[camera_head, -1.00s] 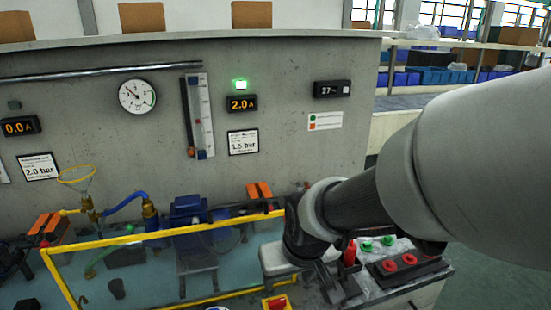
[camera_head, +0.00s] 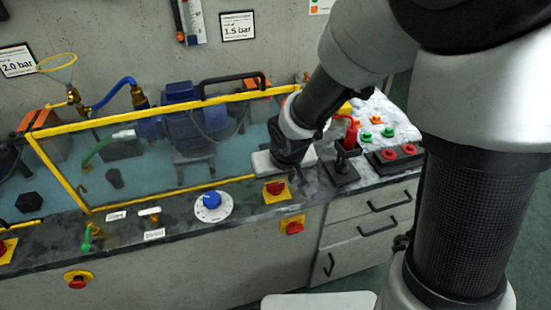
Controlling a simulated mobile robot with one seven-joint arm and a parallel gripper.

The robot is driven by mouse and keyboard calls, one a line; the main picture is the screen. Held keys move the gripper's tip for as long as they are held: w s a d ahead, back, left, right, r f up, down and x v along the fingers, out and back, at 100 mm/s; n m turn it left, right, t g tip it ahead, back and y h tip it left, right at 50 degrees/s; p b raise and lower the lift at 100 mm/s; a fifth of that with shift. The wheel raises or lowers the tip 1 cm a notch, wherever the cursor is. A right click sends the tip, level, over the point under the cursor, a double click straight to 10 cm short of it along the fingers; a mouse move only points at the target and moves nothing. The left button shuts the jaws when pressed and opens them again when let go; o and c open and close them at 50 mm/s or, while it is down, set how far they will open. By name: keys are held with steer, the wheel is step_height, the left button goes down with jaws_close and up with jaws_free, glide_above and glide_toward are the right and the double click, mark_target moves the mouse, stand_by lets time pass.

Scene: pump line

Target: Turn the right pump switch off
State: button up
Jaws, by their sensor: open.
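The right pump switch is a red knob on a yellow plate (camera_head: 276,188), on the dark bench ledge right of a blue dial. I cannot read its position. My gripper (camera_head: 284,162) is at the end of the arm, just behind and above the switch in the picture. I see its pale hand body from above; its fingertips are hidden or too small to make out. It appears apart from the switch, with nothing visible held. The right pump (camera_head: 182,120) is a blue unit behind the yellow-framed clear guard.
The yellow guard frame (camera_head: 150,118) stands left of my gripper. A blue dial (camera_head: 212,201) is left of the switch; another red knob on yellow (camera_head: 292,226) is on the front face below. A red lever (camera_head: 351,135) and red buttons (camera_head: 398,152) are to the right.

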steer(key=shift+w+f, duration=0.25)
steer(key=shift+f, duration=0.35)
steer(key=c, duration=1.1)
steer(key=shift+o, duration=0.2)
